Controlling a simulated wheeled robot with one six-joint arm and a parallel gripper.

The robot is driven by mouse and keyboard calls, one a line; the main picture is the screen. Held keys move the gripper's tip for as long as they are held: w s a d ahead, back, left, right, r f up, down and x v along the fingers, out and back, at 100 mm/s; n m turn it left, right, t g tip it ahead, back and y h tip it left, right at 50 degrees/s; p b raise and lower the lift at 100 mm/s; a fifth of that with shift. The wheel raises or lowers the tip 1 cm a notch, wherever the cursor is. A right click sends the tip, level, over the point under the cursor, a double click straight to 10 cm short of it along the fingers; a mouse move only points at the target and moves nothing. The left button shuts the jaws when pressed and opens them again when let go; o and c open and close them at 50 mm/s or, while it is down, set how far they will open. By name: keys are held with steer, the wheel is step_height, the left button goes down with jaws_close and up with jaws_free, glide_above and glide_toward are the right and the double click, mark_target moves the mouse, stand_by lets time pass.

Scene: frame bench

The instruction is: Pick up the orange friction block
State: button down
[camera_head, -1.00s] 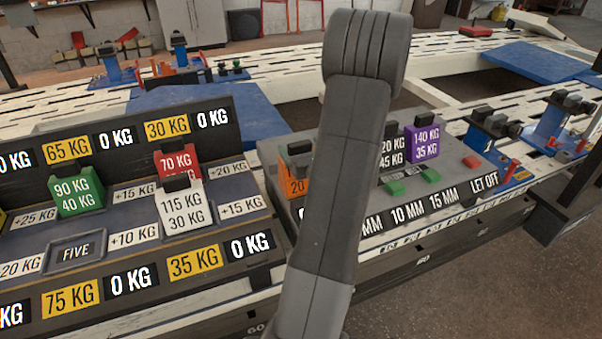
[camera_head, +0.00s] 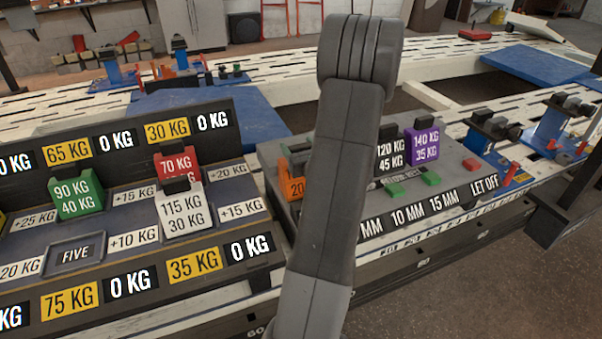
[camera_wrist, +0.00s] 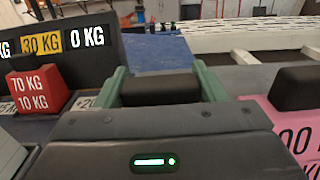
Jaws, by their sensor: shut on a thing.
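The block's body under the knob is hidden there by the gripper housing. I cannot tell any gap under the block.
A pink block (camera_wrist: 298,130) stands close on the right in the wrist view. A red block (camera_head: 176,162) and a white block (camera_head: 182,210) stand on the left rack. A purple block (camera_head: 422,146) and a black-and-white block (camera_head: 390,150) stand right of my arm.

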steer(key=shift+r, duration=0.2)
step_height(320, 180, up, 10)
steer(key=p, duration=0.3)
steer(key=shift+f, duration=0.1)
steer(key=shift+s, duration=0.1)
